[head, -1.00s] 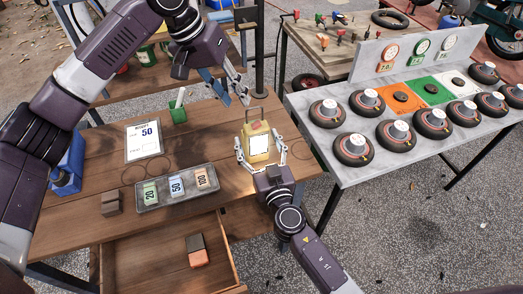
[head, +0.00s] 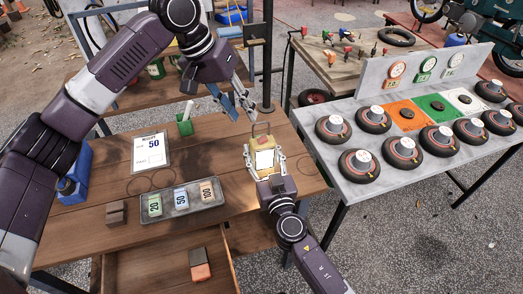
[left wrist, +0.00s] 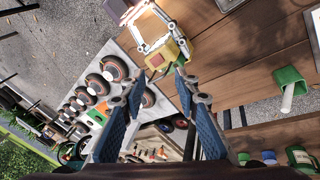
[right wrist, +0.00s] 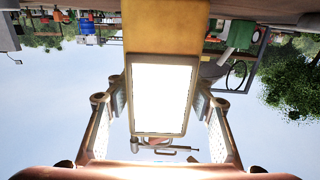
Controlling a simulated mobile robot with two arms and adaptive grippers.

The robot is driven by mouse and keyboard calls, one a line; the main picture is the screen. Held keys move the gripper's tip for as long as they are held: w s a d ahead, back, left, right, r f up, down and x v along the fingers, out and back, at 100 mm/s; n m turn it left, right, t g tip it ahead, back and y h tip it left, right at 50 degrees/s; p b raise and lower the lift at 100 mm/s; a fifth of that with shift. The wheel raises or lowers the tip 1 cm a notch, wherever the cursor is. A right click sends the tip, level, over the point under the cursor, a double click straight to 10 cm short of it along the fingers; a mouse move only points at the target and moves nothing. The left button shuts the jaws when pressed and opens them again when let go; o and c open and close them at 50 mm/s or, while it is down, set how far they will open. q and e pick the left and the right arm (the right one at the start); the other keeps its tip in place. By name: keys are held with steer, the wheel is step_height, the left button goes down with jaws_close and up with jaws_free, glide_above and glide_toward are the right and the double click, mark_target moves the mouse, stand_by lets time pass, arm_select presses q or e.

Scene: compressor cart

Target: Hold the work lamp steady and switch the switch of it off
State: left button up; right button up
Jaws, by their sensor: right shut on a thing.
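The work lamp (head: 262,143) is a small yellow box with a wire handle and a bright white lit panel (right wrist: 162,92). It stands upright on the wooden table. A red part (head: 264,139), perhaps the switch, shows on its top. My right gripper (head: 267,166) is shut on the lamp, with a finger at each side. My left gripper (head: 244,112) is open and empty, above and behind the lamp. In the left wrist view its fingertips (left wrist: 166,72) point at the yellow lamp body (left wrist: 178,49), apparently apart from it.
A grey tray (head: 181,210) with number cards, a paper sheet marked 50 (head: 150,151) and a green cup (head: 185,127) are on the table (head: 110,235). An open drawer (head: 165,272) projects at the front. A grey table (head: 350,182) with several wheels is at the right.

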arm_select(q)
steer(key=c, duration=0.3)
steer(key=shift+s+a+r+n+h, duration=0.1)
steer(key=shift+a+r+n+h, duration=0.3)
steer(key=shift+n, duration=0.6)
jaws_close()
steer(key=a+r+n, duration=0.1)
steer(key=a+r+n+h, duration=0.1)
steer(key=n, duration=0.2)
steer(key=shift+s+a+r+n+t, duration=0.3)
steer(key=shift+a+r+n, duration=0.1)
